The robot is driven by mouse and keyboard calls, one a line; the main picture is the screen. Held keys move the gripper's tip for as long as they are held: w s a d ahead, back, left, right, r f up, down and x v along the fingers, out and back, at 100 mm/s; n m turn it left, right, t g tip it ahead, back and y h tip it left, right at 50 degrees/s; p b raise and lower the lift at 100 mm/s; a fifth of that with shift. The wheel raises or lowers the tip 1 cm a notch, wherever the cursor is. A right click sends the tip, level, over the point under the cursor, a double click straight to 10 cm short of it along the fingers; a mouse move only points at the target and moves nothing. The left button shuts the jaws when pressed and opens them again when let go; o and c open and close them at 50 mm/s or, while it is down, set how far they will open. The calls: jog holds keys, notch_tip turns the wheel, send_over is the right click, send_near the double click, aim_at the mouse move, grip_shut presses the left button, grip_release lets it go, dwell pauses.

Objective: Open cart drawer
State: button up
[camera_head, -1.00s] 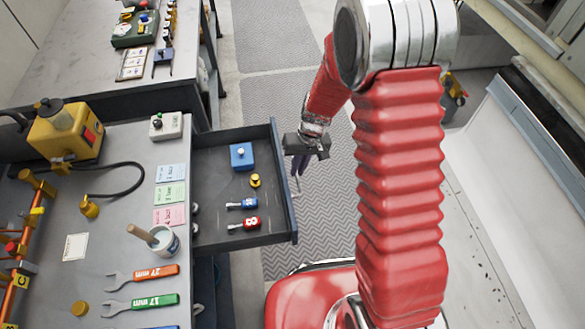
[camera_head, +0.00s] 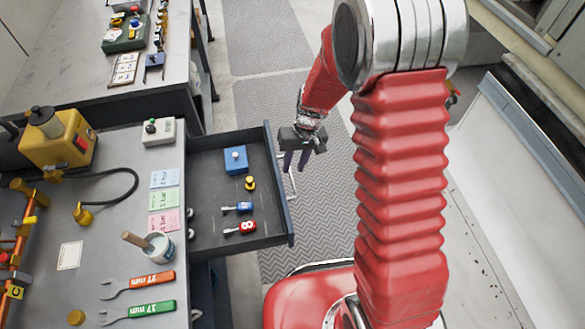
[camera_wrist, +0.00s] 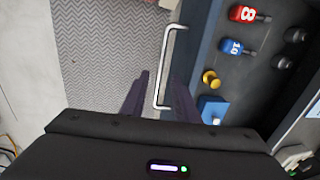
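The cart drawer (camera_head: 215,219) stands pulled out from the right side of the grey cart (camera_head: 115,185), its inside in plain view. Its silver bar handle (camera_head: 291,182) is on the outer face; in the wrist view the handle (camera_wrist: 169,60) runs upright in the picture. My gripper (camera_head: 297,160) is at the far part of the drawer front. In the wrist view my gripper (camera_wrist: 163,88) has its two dark fingers apart, one on each side of the handle's lower end. A gap shows between the handle and each finger.
The drawer holds a blue block (camera_head: 235,160), a yellow knob piece (camera_head: 250,184), and blue (camera_head: 238,208) and red (camera_head: 241,228) numbered tools. A cup (camera_head: 160,246) and wrenches (camera_head: 137,286) lie on the cart top. Patterned floor matting (camera_head: 318,215) is clear beside the drawer.

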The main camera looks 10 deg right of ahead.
notch_tip(320, 180, up, 11)
jog(key=d, duration=0.2)
jog(key=shift+f, duration=0.2)
dwell(0.5)
jog(key=s+d+r+t+h, duration=0.1)
jog(key=s+d+r+t, duration=0.2)
jog(key=s+r, duration=0.7)
jog(key=s+d+r+m+t+h, duration=0.1)
jog(key=s+d+r+t, duration=0.1)
jog(key=s+r, duration=0.8)
jog(key=shift+s+d+r+t, duration=0.15)
jog(key=shift+s+d+t, duration=0.05)
jog(key=shift+d+t, duration=0.25)
jog(key=shift+s, duration=0.15)
dwell(0.3)
